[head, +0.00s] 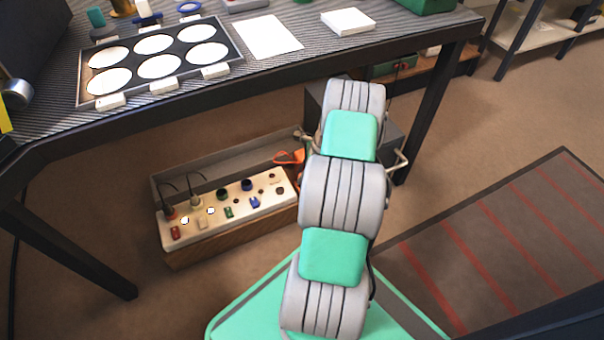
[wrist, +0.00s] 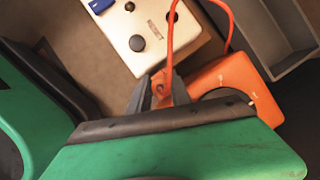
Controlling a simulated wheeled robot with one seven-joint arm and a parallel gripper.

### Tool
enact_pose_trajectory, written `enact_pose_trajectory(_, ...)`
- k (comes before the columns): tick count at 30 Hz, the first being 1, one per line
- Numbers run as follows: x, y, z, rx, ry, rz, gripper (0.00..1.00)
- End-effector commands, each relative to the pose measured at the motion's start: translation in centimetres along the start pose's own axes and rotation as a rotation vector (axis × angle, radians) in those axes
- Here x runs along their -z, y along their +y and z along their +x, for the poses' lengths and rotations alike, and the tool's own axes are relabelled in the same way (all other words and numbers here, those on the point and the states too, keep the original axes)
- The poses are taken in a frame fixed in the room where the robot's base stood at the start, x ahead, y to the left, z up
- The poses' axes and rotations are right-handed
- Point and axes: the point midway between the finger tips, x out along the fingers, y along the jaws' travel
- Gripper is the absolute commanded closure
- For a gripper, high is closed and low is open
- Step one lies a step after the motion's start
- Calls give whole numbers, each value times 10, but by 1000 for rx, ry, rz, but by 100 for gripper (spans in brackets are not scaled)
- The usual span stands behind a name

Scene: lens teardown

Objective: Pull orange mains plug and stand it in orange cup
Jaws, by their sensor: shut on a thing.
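In the wrist view my gripper (wrist: 158,88) has its grey fingers closed on a small orange part with an orange cord rising from it, which I take as the orange mains plug (wrist: 165,86). The fingers and green gripper body hide part of it. Just right of the fingers is a larger orange body (wrist: 235,80) with a dark round area, partly covered by the gripper; I cannot tell whether it is the orange cup. In the head view a bit of orange (head: 289,157) shows left of my arm, at the panel's right end. My gripper is hidden there.
A white panel (head: 225,212) with several knobs, switches and cables sits in a wooden-sided box under the workbench (head: 120,122). It also shows in the wrist view (wrist: 137,32). A grey tray (wrist: 300,35) is at upper right there. Bench legs stand on both sides.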

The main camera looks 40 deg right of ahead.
Motion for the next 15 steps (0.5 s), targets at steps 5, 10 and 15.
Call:
enact_pose_trajectory(5, 1, 0, 3, 0, 0, 0, 100)
enact_pose_trajectory(10, 2, 0, 5, -1, 0, 0, 100)
enact_pose_trajectory(15, 3, 0, 7, 0, 0, 0, 100)
